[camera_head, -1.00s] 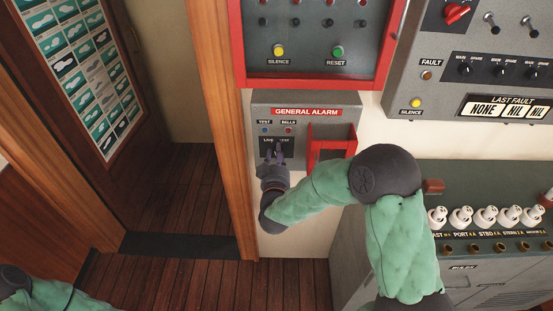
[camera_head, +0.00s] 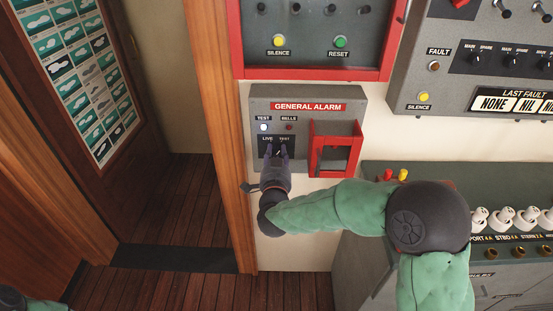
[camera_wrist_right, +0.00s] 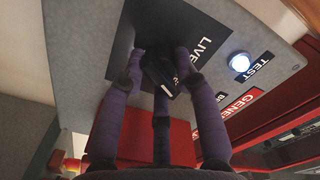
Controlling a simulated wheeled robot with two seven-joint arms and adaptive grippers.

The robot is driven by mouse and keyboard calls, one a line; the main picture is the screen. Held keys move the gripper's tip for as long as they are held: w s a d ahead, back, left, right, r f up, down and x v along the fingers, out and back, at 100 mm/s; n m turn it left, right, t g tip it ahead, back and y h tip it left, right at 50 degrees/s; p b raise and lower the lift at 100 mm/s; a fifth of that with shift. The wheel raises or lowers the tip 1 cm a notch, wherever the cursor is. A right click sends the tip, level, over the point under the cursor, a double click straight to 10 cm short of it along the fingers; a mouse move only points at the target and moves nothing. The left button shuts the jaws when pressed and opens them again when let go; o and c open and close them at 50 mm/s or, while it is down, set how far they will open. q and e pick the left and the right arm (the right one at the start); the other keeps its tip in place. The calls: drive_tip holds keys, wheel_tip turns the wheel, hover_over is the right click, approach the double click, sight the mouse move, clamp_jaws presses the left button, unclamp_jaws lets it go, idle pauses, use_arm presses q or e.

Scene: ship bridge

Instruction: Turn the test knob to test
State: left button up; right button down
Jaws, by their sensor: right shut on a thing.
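The general alarm box (camera_head: 343,103) is a grey panel on the wall, with a white TEST lamp (camera_head: 263,127) lit and a dark red BELLS lamp (camera_head: 289,127). The black test knob (camera_wrist_right: 160,75) sits on a dark plate marked LIVE and TEST, below the lamps. My right gripper (camera_head: 276,152) is at this plate, its purple fingers shut around the knob; it also shows in the right wrist view (camera_wrist_right: 162,72). The fingers partly hide the knob in the head view. In the wrist view the lamp beside the TEST label (camera_wrist_right: 240,62) glows white. My left gripper is not visible.
A red open-framed holder (camera_head: 336,130) juts out on the box's right side. A red-framed panel (camera_head: 312,74) hangs above. A console (camera_head: 400,175) with white-topped switches stands at the right. A wooden door post (camera_head: 222,130) is close on the left.

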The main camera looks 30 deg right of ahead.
drive_tip(key=shift+m, duration=0.3)
idle(0.4)
drive_tip(key=c, duration=0.9)
unclamp_jaws()
drive_tip(key=shift+a, duration=0.1)
drive_tip(key=shift+c, duration=0.2)
drive_tip(key=shift+s, duration=0.1)
drive_tip(key=v, duration=1.1)
drive_tip(key=shift+s+a, duration=0.15)
drive_tip(key=shift+s, duration=0.2)
